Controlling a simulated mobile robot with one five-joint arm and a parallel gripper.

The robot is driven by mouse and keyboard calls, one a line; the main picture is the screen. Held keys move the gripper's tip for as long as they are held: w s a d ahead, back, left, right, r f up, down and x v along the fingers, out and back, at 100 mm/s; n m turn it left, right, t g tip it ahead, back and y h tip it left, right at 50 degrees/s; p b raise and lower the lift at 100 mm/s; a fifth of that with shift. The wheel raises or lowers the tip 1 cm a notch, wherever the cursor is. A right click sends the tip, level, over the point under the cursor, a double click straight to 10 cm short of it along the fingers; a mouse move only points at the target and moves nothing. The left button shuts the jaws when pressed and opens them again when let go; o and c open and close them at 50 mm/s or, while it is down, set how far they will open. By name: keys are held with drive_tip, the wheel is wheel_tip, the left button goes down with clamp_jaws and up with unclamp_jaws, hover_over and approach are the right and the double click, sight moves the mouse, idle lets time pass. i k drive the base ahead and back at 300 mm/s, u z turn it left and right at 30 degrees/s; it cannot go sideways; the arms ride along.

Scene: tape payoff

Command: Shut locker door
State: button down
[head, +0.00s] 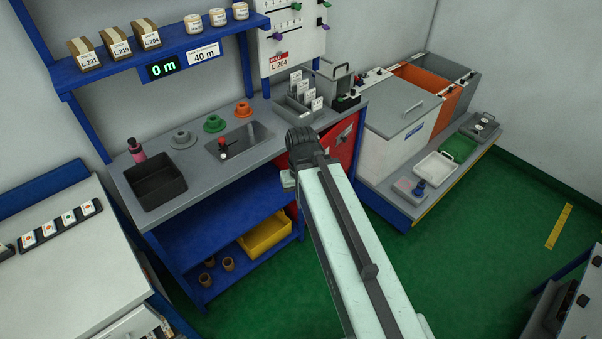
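The red locker (345,147) is under the right end of the grey workbench. A grey label or plate shows on its red face. My pale arm crosses in front of it and hides much of its front. A narrow strip of red also shows left of the arm. I cannot tell from this view how far the door stands open. My gripper's fingers are hidden behind or beyond the arm. A small pale part shows just left of the arm by the locker, but I cannot tell what it belongs to.
The workbench (105,171) holds a black bin (154,182), spools and a grey rack. A yellow tray (265,238) lies on its blue lower shelf. A white chest (398,115) stands right of the locker.

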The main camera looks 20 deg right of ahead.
sight(344, 152)
drive_tip(key=u, duration=0.5)
drive_tip(key=i, duration=0.85)
drive_tip(key=z, duration=0.1)
